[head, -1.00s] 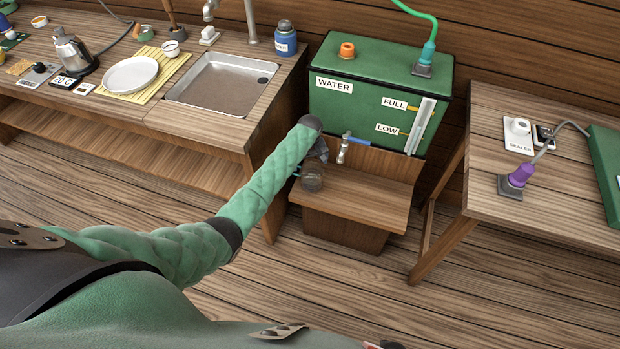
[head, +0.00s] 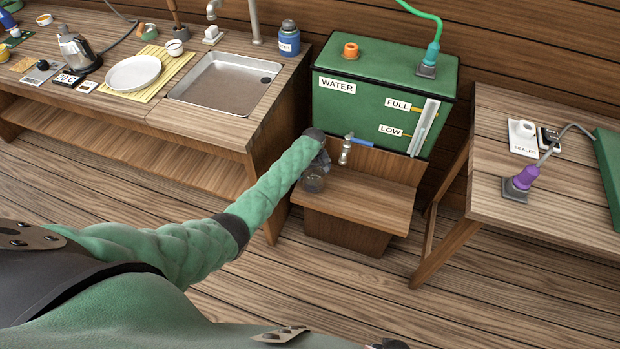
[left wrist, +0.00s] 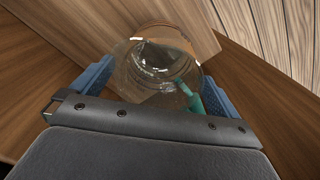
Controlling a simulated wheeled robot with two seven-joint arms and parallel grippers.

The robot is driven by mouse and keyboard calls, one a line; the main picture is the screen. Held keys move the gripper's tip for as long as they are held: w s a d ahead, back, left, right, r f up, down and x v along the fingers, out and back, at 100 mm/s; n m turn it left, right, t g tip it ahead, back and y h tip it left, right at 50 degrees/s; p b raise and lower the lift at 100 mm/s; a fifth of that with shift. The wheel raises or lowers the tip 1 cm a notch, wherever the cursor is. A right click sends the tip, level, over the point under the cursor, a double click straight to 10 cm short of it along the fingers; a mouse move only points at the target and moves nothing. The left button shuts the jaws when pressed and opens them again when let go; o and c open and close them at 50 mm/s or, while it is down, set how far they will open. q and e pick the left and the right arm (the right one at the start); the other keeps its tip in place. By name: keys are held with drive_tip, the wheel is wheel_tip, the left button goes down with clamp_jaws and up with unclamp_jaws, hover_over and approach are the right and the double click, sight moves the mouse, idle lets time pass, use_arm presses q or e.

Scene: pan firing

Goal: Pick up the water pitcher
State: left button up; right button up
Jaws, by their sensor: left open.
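The water pitcher (head: 314,184) is a clear, see-through vessel standing on the low wooden shelf below the water tank's tap. My left gripper (head: 318,170) is at the pitcher, and the arm partly covers it in the head view. In the left wrist view the pitcher's round rim (left wrist: 158,62) lies between the two blue finger pads of my left gripper (left wrist: 145,88). The fingers are open, one on each side of the pitcher. A teal strip, perhaps its handle, shows near the right finger. I cannot tell whether either pad touches it.
The green water tank (head: 375,108) with a blue-handled tap (head: 346,152) stands behind the shelf (head: 375,180). A counter with a sink (head: 222,82) is on the left. A table (head: 490,130) with a sealer stands on the right.

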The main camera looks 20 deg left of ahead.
sight(313, 177)
use_arm(q)
drive_tip(key=shift+s+d+f, duration=0.1)
drive_tip(key=shift+f, duration=1.7)
use_arm(e)
drive_tip(key=shift+s+d+f, duration=0.15)
drive_tip(key=shift+f, duration=0.3)
drive_tip(key=shift+s+d+f, duration=0.1)
drive_tip(key=shift+d+f, duration=0.05)
drive_tip(key=shift+f, duration=0.25)
use_arm(q)
drive_tip(key=c, duration=1)
drive_tip(key=shift+r, duration=0.1)
